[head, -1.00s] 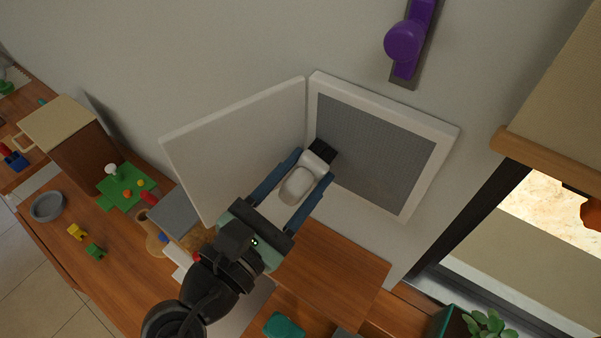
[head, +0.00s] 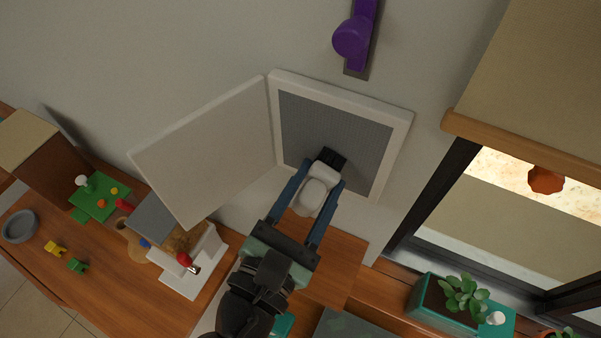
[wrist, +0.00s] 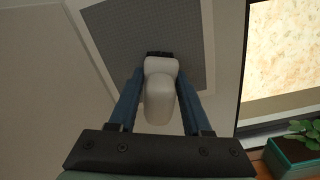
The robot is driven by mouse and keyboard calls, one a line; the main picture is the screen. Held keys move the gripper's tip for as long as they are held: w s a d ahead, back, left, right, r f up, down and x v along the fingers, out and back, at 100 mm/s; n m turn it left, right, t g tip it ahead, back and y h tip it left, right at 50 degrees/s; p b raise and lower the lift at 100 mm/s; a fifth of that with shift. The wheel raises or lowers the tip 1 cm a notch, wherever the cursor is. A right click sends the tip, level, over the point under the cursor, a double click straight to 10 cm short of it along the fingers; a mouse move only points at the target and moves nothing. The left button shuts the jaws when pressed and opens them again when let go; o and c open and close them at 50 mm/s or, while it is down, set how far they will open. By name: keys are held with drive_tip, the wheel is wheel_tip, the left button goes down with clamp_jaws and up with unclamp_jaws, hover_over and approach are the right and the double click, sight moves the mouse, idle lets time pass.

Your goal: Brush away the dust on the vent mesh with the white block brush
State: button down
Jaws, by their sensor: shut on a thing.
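The white block brush (head: 315,190) is held between the blue fingers of my gripper (head: 318,188), with its black bristles (head: 331,157) pointing at the vent mesh (head: 340,125). In the wrist view the brush (wrist: 158,95) sits between both fingers and its dark bristles overlap the lower part of the grey mesh (wrist: 120,30). I cannot tell whether the bristles press on the mesh. The mesh is set in a white frame (head: 397,140) on the wall. A white cover panel (head: 205,150) stands open on its left. No distinct dust shows on the visible mesh.
A purple knob (head: 351,38) on a plate is above the vent. A window and a teal planter (head: 440,305) are to the right. A white holder (head: 190,270) and small toys stand on the wooden counter (head: 110,285) to the left.

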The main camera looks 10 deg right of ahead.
drive_tip(key=shift+s+d+r+p, duration=0.1)
drive_tip(key=shift+s+d+p, duration=0.2)
drive_tip(key=shift+s+d, duration=0.4)
drive_tip(key=shift+s+d+f+p, duration=0.1)
drive_tip(key=shift+s+d+p, duration=0.25)
drive_tip(key=shift+d, duration=0.55)
drive_tip(key=shift+s+d+r+p, duration=0.1)
drive_tip(key=shift+s+d+p, duration=0.1)
drive_tip(key=shift+s+d, duration=0.5)
drive_tip(key=shift+w, duration=0.15)
drive_tip(key=shift+w+a+p, duration=0.3)
drive_tip(key=shift+w+a, duration=0.55)
drive_tip(key=shift+a, duration=0.25)
drive_tip(key=shift+w+a+p, duration=0.3)
drive_tip(key=shift+w+a, duration=0.5)
drive_tip(key=shift+a, duration=0.25)
drive_tip(key=shift+w+a+p, duration=0.15)
drive_tip(key=shift+w+a, duration=0.45)
drive_tip(key=shift+a, duration=0.3)
drive_tip(key=shift+w+a+p, duration=0.15)
drive_tip(key=shift+w+a, duration=0.5)
drive_tip(key=shift+a, duration=0.2)
drive_tip(key=shift+w+a+p, duration=0.15)
drive_tip(key=shift+w+a, duration=0.45)
drive_tip(key=shift+a, duration=0.3)
drive_tip(key=p+v, duration=0.1)
drive_tip(key=v, duration=0.5)
